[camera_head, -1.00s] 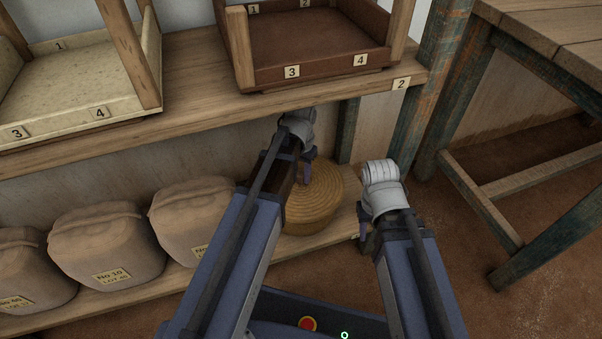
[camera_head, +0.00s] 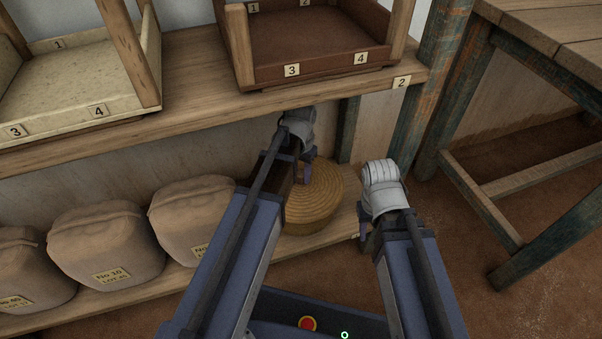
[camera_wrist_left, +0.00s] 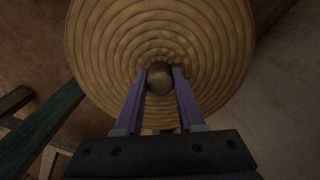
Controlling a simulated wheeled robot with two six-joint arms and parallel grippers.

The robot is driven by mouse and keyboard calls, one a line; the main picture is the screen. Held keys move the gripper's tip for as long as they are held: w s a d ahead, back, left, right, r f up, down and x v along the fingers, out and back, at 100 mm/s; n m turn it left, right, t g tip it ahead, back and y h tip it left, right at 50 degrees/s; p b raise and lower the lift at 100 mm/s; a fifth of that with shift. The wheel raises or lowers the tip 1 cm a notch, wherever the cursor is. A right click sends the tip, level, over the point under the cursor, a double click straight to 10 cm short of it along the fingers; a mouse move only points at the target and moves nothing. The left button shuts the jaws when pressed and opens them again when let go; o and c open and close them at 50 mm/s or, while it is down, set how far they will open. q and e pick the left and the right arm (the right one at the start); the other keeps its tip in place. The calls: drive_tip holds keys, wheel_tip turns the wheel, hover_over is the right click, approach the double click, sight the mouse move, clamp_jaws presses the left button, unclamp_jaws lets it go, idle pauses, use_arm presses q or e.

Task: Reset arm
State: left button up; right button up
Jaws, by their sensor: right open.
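A round woven basket (camera_head: 322,196) with a ringed top stands on the lower shelf, partly behind my left arm. In the left wrist view its ringed top (camera_wrist_left: 205,40) fills the upper middle, with a dark round knob (camera_wrist_left: 160,78) at its centre. My left gripper (camera_head: 303,172) is over the basket. In the left wrist view its fingertips (camera_wrist_left: 160,72) lie on either side of the knob; I cannot tell whether they press on it. My right gripper (camera_head: 364,222) is open and empty, to the right of the basket.
Several cloth sacks (camera_head: 107,243) stand on the lower shelf at left. A pale tray (camera_head: 75,82) and a brown tray (camera_head: 318,68) sit on the upper shelf (camera_head: 195,105) above. A wooden table (camera_head: 560,32) stands at right. Floor between shelf and table is clear.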

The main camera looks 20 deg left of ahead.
use_arm(q)
drive_tip(key=o, duration=0.5)
drive_tip(key=shift+o, duration=0.4)
drive_tip(key=o, duration=0.4)
drive_tip(key=shift+c, duration=0.2)
drive_tip(key=shift+r, duration=0.1)
drive_tip(key=shift+r+p, duration=3.5)
drive_tip(key=shift+p, duration=0.05)
drive_tip(key=shift+f, duration=0.1)
drive_tip(key=shift+c, duration=0.4)
clamp_jaws()
